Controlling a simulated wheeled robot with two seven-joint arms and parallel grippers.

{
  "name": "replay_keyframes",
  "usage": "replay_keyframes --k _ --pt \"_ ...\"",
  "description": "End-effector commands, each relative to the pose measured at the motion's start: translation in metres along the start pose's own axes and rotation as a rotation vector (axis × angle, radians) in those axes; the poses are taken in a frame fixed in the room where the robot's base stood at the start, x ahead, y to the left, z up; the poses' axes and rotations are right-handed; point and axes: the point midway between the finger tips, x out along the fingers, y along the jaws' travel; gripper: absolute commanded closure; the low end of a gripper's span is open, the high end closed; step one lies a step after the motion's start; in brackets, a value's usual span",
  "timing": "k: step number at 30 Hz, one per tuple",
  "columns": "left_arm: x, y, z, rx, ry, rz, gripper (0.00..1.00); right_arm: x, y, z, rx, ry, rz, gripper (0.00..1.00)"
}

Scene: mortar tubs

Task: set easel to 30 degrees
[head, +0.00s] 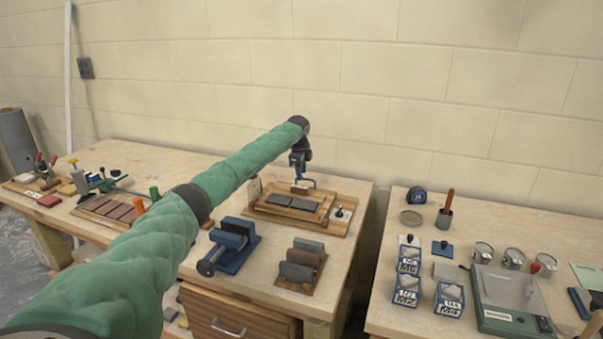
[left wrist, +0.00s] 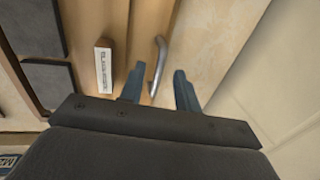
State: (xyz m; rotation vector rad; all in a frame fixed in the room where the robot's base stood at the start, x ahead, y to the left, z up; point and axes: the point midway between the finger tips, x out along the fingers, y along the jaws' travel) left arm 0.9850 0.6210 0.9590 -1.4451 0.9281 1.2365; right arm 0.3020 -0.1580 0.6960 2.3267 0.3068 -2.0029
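The easel appears to be the wooden board (head: 258,208) with dark slabs on it, at the back of the middle bench. It lies low, and I cannot read its angle. My left gripper (head: 302,181) is over its back edge. In the left wrist view my left gripper (left wrist: 158,72) is open, its two blue fingers apart. A curved metal handle (left wrist: 158,62) shows between the fingers; I cannot tell whether they touch it. My right gripper is not in view.
A blue vise (head: 232,245) and a rack of blocks (head: 301,265) stand in front of the board. The right bench holds blue tubs (head: 408,270), metal cups (head: 513,258) and a scale (head: 508,300). A block wall (head: 420,90) rises close behind. A gap separates the benches.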

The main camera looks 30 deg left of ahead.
Motion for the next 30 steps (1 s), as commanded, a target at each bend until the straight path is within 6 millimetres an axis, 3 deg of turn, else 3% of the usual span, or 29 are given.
replay_keyframes --k 6,14,19,30 --pt "0.0127 0.0002 -0.0003 0.001 0.0 0.0 0.67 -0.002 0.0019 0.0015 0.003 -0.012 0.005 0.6" --pt "0.0138 0.0002 -0.0003 0.001 0.0 0.0 0.67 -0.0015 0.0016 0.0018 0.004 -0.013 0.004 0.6" --pt "0.0136 0.0002 -0.0003 0.001 0.0 0.0 1.0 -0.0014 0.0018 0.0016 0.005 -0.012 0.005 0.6" --pt "0.0115 -0.0007 -0.0003 0.001 0.0 -0.009 1.0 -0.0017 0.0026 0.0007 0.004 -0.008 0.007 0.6"
